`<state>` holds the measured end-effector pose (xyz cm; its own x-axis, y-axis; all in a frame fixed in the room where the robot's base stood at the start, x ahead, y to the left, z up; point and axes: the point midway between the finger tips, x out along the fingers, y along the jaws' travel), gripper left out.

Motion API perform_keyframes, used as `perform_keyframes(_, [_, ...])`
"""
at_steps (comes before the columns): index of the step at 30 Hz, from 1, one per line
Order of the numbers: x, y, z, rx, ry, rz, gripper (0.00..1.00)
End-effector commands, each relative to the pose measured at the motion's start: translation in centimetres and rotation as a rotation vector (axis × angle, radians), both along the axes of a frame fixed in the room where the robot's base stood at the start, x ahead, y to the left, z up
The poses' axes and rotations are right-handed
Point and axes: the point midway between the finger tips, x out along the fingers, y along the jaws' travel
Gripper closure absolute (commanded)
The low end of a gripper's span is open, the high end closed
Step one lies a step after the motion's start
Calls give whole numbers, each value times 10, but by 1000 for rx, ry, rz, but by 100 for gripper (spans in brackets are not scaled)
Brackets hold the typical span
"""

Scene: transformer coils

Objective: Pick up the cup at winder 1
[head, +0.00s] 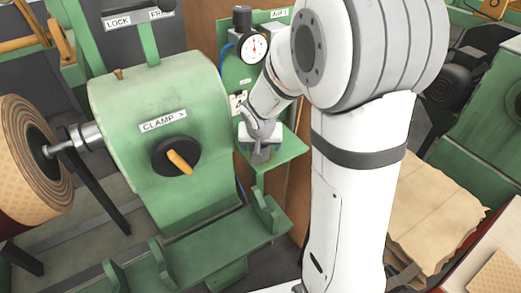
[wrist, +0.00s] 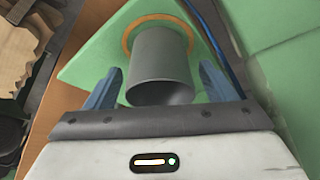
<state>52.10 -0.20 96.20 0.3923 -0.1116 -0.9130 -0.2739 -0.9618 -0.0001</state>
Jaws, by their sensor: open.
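The cup is a plain grey metal cylinder (wrist: 162,62) in the wrist view. It stands on a green shelf (wrist: 90,65) over an orange-brown ring (wrist: 128,38). My gripper (wrist: 162,82) is open, with one blue-grey finger on each side of the cup. I cannot tell whether either finger touches it. In the head view my gripper (head: 258,152) is at the small green shelf (head: 292,148) beside the green winder (head: 160,95). There the cup is mostly hidden by my gripper and cannot be made out clearly.
A round gauge (head: 254,46) stands on the green panel behind my gripper. A knob with an orange handle (head: 178,158) is on the winder, and a large coil (head: 30,150) is at the left. A blue cable (wrist: 205,35) runs beside the shelf.

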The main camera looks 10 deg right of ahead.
Motion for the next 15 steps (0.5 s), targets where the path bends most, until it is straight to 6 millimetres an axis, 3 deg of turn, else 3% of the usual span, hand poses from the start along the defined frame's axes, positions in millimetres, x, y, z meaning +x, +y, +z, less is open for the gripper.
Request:
perform_keyframes(5, [0,0,0,0,-1,0,24])
perform_keyframes(15, [0,1,1,-1,-1,1,52])
